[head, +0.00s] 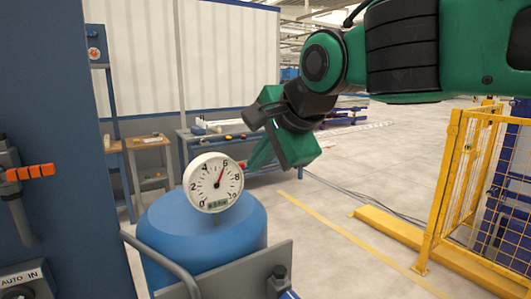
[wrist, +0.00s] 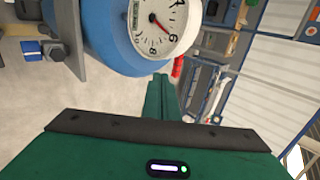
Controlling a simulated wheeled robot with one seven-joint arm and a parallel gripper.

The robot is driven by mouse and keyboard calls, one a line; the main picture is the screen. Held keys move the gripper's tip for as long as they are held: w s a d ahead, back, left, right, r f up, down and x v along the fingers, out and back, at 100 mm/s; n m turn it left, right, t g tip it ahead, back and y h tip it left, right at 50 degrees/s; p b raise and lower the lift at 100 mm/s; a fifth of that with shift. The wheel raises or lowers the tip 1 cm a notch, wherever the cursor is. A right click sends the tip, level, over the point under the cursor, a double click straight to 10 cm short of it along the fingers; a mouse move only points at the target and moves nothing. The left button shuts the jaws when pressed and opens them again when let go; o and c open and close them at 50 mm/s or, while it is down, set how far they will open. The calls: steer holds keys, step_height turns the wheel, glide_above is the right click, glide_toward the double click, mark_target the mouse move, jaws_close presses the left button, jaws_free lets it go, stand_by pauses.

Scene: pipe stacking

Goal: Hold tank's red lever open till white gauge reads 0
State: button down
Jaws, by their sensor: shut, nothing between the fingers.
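The blue tank (head: 205,238) stands in front of me, with a white round gauge (head: 213,182) on top. The gauge's red needle points up and slightly right, near the 6; the gauge also shows in the wrist view (wrist: 155,22). A red lever (wrist: 177,69) sits beside the gauge; in the head view only a small red bit shows behind the gauge's right edge. My gripper (head: 250,166) is shut and empty, its fingertips (wrist: 160,78) close beside the lever. I cannot tell whether they touch it.
A blue cabinet with an orange handle (head: 31,172) and an "AUTO IN" label stands close at left. A grey bracket (head: 230,270) and bent pipe are in front of the tank. A workbench (head: 240,140) stands behind. A yellow fence (head: 470,185) is at right, with open floor between.

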steer(key=w+a+f, duration=0.1)
steer(key=w+a, duration=0.1)
steer(key=w, duration=0.1)
steer(key=w+a+f, duration=0.1)
steer(key=shift+w+a+f, duration=0.25)
steer(key=shift+w+f, duration=0.05)
steer(key=shift+f, duration=0.05)
steer(key=shift+w+a, duration=0.35)
steer(key=shift+w, duration=0.15)
steer(key=shift+a, duration=0.15)
